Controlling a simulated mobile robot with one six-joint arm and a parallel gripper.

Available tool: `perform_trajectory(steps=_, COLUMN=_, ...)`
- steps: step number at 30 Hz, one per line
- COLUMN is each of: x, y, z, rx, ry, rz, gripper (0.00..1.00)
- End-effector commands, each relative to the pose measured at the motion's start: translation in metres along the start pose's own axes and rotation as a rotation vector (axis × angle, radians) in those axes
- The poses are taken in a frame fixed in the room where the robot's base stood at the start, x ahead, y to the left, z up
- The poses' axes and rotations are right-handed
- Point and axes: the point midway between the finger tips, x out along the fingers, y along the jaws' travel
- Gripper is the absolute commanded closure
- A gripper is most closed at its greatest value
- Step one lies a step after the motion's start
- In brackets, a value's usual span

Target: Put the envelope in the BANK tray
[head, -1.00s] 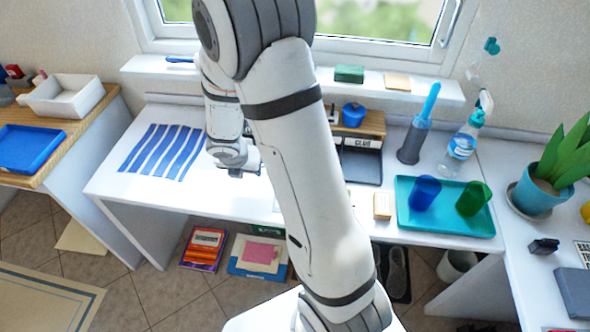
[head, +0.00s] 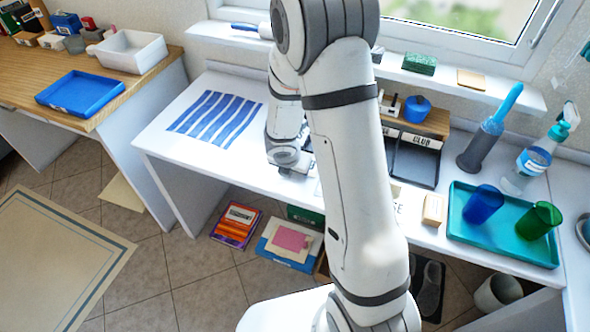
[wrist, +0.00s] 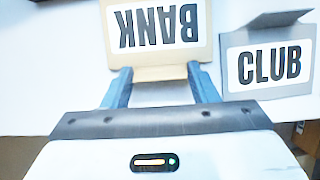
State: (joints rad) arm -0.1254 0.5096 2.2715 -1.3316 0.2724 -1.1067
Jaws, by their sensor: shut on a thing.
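In the wrist view my gripper (wrist: 158,72) is shut on a beige envelope (wrist: 155,73), held between the two blue-grey fingers. A white label with BANK in black letters, upside down in this view, shows on it. In the head view my arm hides most of the gripper, near the white table's middle, and I cannot make out the envelope. I cannot pick out a BANK tray in either view.
A blue striped cloth (head: 215,116) lies left of the gripper. A teal tray (head: 480,248) with blue and green cups, a spray bottle (head: 530,165) and a small wooden block (head: 433,209) are to the right. A blue tray (head: 80,92) sits on the left desk.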

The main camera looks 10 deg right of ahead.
Motion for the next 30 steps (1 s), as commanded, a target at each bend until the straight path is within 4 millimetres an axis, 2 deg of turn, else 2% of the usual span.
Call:
perform_trajectory(steps=4, x=0.004, y=0.0, z=-0.001, rx=0.0, ry=0.0, rz=0.0, gripper=0.67)
perform_trajectory(steps=5, x=0.004, y=0.0, z=-0.001, rx=0.001, ry=0.0, rz=0.0, gripper=0.46)
perform_trajectory(steps=12, x=0.002, y=0.0, z=-0.001, rx=0.001, ry=0.0, rz=0.0, gripper=0.26)
perform_trajectory(steps=23, x=-0.004, y=-0.001, z=0.002, rx=0.002, ry=-0.001, rz=0.0, gripper=0.25)
perform_trajectory(steps=26, x=-0.021, y=0.0, z=0.003, rx=0.002, ry=-0.001, rz=0.001, gripper=0.25)
perform_trajectory(steps=30, x=-0.053, y=0.0, z=0.004, rx=0.002, ry=-0.003, rz=0.001, gripper=0.25)
